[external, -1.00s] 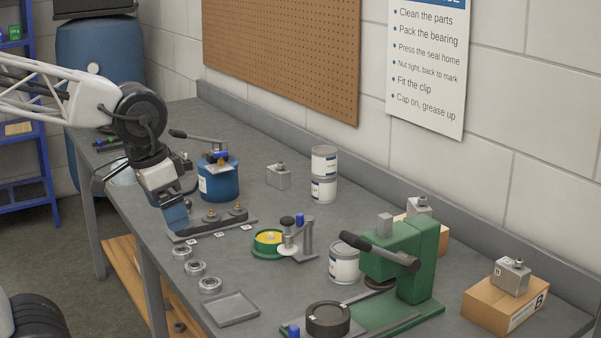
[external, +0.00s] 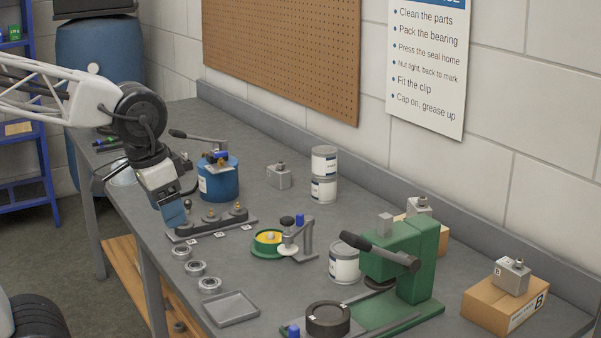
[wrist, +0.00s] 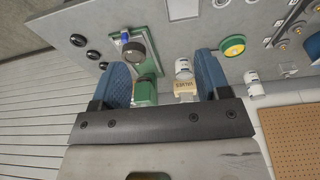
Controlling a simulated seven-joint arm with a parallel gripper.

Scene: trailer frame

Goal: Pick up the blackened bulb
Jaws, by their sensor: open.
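A grey rack (external: 180,238) stands near the left edge of the bench, with several small upright parts in a row. The leftmost part (external: 187,205) looks dark-topped, and the other two (external: 238,206) have brassy tips. I cannot tell for sure which is the blackened bulb. My gripper (external: 173,212) is beside the left end of the rack, with a blue finger showing close to the dark-topped part. In the wrist view my gripper (wrist: 161,65) has its two blue fingers wide apart with nothing held between them. Part of the rack seems to show at the upper right there.
A blue pot (external: 220,185) stands behind the rack. Bearings (external: 195,268) and a shallow tray (external: 232,308) lie along the front edge. A green-ringed dish (external: 268,243) and a green press (external: 405,262) stand to the right, with white cans (external: 324,162) behind.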

